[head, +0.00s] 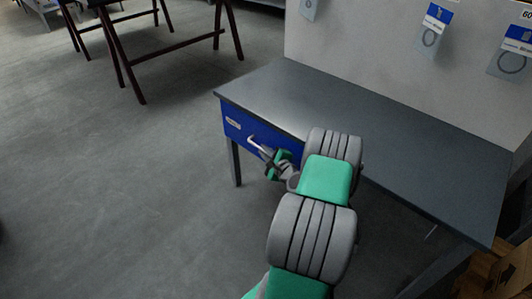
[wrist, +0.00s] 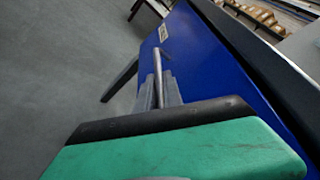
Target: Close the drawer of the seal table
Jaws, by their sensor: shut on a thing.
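The seal table (head: 340,115) has a dark grey top and stands against a pale panel. Its blue drawer (head: 237,128) is under the top at the left, with a small label and a light metal handle (head: 256,143). In the head view my gripper (head: 267,153) is at the handle, and my arm hides the right part of the drawer. In the wrist view the blue drawer front (wrist: 203,60) runs diagonally, and my gripper's fingers (wrist: 160,92) are shut around the metal handle (wrist: 158,72). How far the drawer stands out is hard to tell.
Packaged seals (head: 430,35) hang on the panel behind the table. A brown cardboard box (head: 500,270) is at the lower right. Dark trestle legs (head: 125,50) stand at the upper left. The floor left of the table is clear.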

